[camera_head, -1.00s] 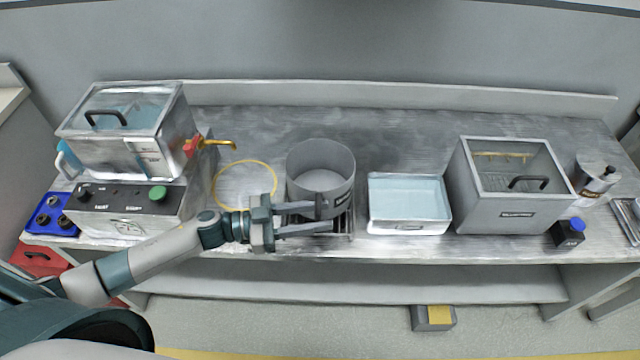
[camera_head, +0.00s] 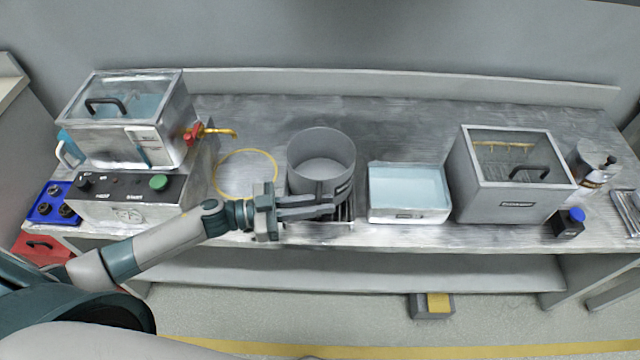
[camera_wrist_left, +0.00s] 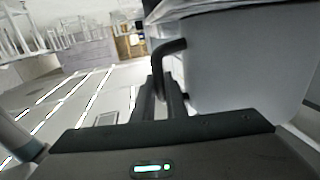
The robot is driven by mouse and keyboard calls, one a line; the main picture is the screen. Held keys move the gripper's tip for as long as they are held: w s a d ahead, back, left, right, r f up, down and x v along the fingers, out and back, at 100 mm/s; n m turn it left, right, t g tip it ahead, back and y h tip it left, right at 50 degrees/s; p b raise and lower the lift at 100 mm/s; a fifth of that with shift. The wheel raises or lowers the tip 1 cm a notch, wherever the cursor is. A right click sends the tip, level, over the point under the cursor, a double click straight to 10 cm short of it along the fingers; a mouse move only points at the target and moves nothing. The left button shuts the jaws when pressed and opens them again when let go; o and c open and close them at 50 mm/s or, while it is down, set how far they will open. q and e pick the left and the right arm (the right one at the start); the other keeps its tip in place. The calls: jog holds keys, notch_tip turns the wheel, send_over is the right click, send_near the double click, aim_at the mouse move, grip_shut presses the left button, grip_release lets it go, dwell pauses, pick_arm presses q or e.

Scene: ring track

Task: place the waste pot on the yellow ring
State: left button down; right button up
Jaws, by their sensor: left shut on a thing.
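The waste pot (camera_head: 321,150) is a round grey open pot standing on a dark slatted grate (camera_head: 345,215) at the middle of the bench. The yellow ring (camera_head: 247,151) lies flat on the bench to the left of the pot, with a gap between them and nothing on it. My left gripper (camera_head: 335,203) reaches in from the left, at the pot's front side. In the left wrist view its fingers (camera_wrist_left: 162,98) are shut on a dark handle (camera_wrist_left: 170,48) on the side of the pot (camera_wrist_left: 245,65). My right gripper is not seen.
A boxy bath with a tap (camera_head: 210,132) stands left of the ring, its tap jutting out above the ring's back edge. A white tray (camera_head: 408,216) of pale blue liquid sits right of the pot, and a grey lidded box (camera_head: 515,205) is farther right. The bench behind the pot is clear.

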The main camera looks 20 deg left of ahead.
aim_at(319, 197)
pick_arm(q)
jog(key=shift+r, duration=0.2)
